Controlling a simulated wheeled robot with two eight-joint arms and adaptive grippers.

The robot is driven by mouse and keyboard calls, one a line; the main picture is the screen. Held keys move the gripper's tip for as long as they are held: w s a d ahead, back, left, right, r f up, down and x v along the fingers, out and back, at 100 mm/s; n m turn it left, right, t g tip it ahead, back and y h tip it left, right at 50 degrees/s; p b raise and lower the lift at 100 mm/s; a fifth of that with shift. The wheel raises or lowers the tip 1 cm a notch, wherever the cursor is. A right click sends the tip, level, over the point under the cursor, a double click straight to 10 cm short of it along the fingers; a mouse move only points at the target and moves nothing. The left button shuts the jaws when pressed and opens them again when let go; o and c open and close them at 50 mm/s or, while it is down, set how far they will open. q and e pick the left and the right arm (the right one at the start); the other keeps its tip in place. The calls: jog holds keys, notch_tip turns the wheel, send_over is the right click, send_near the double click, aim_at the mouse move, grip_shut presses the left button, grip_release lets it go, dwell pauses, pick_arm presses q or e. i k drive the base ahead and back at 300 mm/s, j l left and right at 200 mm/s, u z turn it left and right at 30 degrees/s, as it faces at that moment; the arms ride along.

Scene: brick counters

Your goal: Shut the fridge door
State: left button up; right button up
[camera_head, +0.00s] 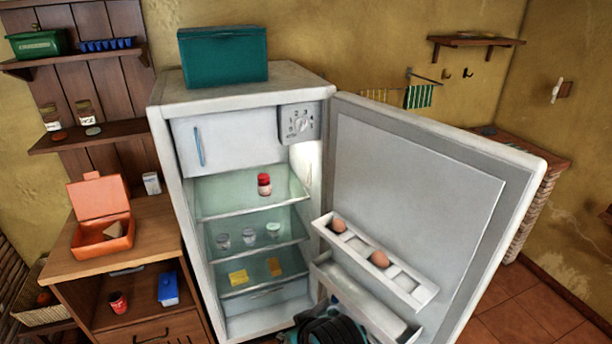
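The white fridge (163,150) stands in the middle of the view with its door (410,180) swung wide open to the right. The door's inner side faces me and bears a shelf with two brown eggs. A dark part of one of my arms shows at the bottom middle, in front of the fridge's lower opening and the door's lower shelf. I cannot tell which arm it is or whether it touches the door. No gripper fingers show.
A red-capped jar (264,184) and several small items sit on the fridge shelves. A teal box (223,56) stands on top. A wooden cabinet (150,212) with an open orange box (100,240) is at the left. A brick counter (535,150) lies behind the door.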

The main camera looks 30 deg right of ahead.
aim_at(445, 204)
jog(key=k+l+u, duration=0.15)
jog(key=k+l, duration=0.15)
jog(key=l, duration=0.35)
jog(key=k+l+u, duration=0.15)
jog(key=k+l, duration=0.2)
jog(key=l, duration=0.3)
jog(key=k+l+u, duration=0.1)
jog(key=k+l, duration=0.3)
jog(key=l, duration=0.15)
jog(key=k+l+u, duration=0.15)
jog(key=k+l, duration=0.25)
jog(key=l, duration=0.15)
jog(key=k+l+u, duration=0.2)
jog(key=l, duration=1.7)
jog(key=k+l+z, duration=0.2)
jog(key=z, duration=0.15)
jog(key=k, duration=0.05)
